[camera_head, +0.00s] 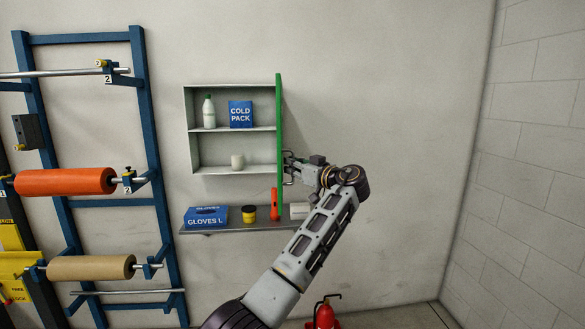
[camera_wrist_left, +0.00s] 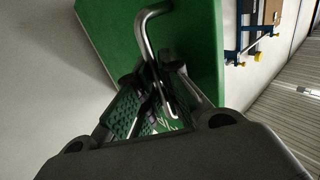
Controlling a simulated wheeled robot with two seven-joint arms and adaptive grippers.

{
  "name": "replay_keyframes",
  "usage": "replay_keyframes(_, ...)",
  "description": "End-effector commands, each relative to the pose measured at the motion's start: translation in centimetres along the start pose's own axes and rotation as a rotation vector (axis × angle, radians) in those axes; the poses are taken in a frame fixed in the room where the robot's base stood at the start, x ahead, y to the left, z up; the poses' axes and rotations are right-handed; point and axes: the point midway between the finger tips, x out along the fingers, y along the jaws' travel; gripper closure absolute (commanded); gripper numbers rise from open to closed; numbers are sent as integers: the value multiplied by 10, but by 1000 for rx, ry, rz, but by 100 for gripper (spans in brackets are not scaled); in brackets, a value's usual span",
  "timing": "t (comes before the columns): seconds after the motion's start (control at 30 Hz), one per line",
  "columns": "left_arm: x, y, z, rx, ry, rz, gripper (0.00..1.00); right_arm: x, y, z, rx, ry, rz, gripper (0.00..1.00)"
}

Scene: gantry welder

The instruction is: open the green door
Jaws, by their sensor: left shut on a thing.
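The green door (camera_head: 279,130) of a white wall cabinet (camera_head: 189,140) stands swung out, seen nearly edge-on at the cabinet's right side. The cabinet's shelves are exposed. My left gripper (camera_head: 289,168) is at the door's outer face, on its right in the head view. In the left wrist view the green door (camera_wrist_left: 195,40) fills the upper middle, and its bent metal handle (camera_wrist_left: 148,38) runs down between the fingers of my left gripper (camera_wrist_left: 155,100), which is shut on it. My right gripper is in neither view.
The cabinet holds a white bottle (camera_head: 209,111), a blue cold pack box (camera_head: 240,114) and a white cup (camera_head: 237,161). A shelf below carries a gloves box (camera_head: 206,216), a yellow jar (camera_head: 249,214) and an orange flashlight (camera_head: 274,205). A blue rack (camera_head: 152,120) stands left; a fire extinguisher (camera_head: 325,315) stands below.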

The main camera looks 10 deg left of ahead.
Motion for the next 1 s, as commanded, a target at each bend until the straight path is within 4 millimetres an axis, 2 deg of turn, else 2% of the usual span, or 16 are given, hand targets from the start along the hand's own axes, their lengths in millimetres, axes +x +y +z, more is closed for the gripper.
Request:
replay_keyframes(0.37,0,0,2,5,-3,-3,100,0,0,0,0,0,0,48)
replay_keyframes(0.4,0,0,2,5,-3,-3,91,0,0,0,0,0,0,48)
replay_keyframes(0.57,0,0,1,3,-2,-3,70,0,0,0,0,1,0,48)
replay_keyframes(1.0,-3,0,0,1,-1,-2,70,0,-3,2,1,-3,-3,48)
